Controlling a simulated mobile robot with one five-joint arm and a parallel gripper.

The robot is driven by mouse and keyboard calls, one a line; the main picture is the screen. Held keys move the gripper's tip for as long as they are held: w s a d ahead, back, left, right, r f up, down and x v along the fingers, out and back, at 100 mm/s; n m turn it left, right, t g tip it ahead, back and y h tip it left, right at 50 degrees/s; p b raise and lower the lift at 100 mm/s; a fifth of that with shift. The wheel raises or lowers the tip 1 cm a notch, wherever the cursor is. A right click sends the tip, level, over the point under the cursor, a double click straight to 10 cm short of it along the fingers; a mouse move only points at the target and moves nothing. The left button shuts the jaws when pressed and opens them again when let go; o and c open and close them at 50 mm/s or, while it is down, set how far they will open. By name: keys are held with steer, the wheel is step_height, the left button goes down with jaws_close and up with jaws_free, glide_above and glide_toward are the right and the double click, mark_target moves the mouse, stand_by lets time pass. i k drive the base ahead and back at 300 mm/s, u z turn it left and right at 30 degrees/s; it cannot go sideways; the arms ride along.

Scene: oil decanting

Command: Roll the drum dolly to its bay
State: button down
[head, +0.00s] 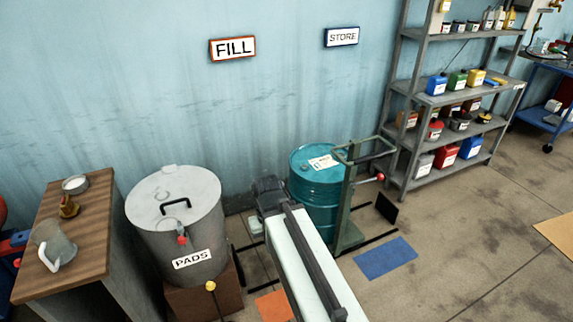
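The drum dolly is a green upright frame (348,205) with a looped handle at its top and a red knob (381,177). It stands against a teal drum (318,205) that has a white label on its lid. Dark lines on the floor run beside its base. A STORE sign (342,37) hangs on the wall above, with a FILL sign (232,48) to its left. My arm reaches up from the bottom and covers the drum's lower left. My gripper (268,190) is dark and ends left of the drum, apart from the handle; its fingers cannot be made out.
A grey PADS bin (176,225) stands left on a brown base. A wooden-topped cabinet (68,240) is further left. A blue floor patch (385,257) and an orange patch (273,305) lie in front. Shelving (455,100) stands right. The floor at lower right is open.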

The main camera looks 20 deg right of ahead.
mark_target(321, 174)
steer(key=u, duration=1.35)
steer(key=k, duration=1.1)
steer(key=z, duration=1.1)
steer(key=i, duration=1)
steer(key=u, duration=0.05)
